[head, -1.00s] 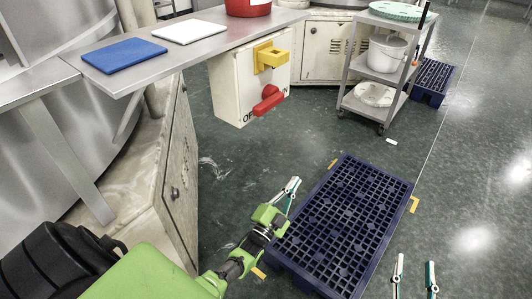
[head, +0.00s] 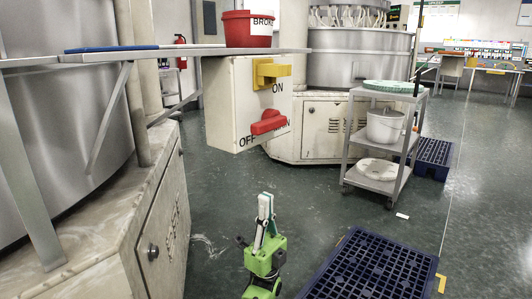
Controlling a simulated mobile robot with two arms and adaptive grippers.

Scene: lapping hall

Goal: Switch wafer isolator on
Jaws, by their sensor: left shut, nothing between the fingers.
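The isolator is a cream box (head: 222,105) under the metal shelf in the head view. Its red handle (head: 268,122) lies nearly level across the front, with its left end near the letters OFF. The word ON shows above it, beside a yellow bracket (head: 265,75). My left gripper (head: 265,205) is upright below the box, fingers pointing up and shut with nothing between them. It appears clear of the handle. My right gripper is not in view.
The metal shelf (head: 185,52) runs above the box and carries a blue board (head: 110,48) and a red bucket (head: 247,30). A stone-coloured cabinet (head: 150,225) stands at left. A grey cart (head: 380,182) and a dark blue pallet (head: 375,268) are at right. Green floor lies open between.

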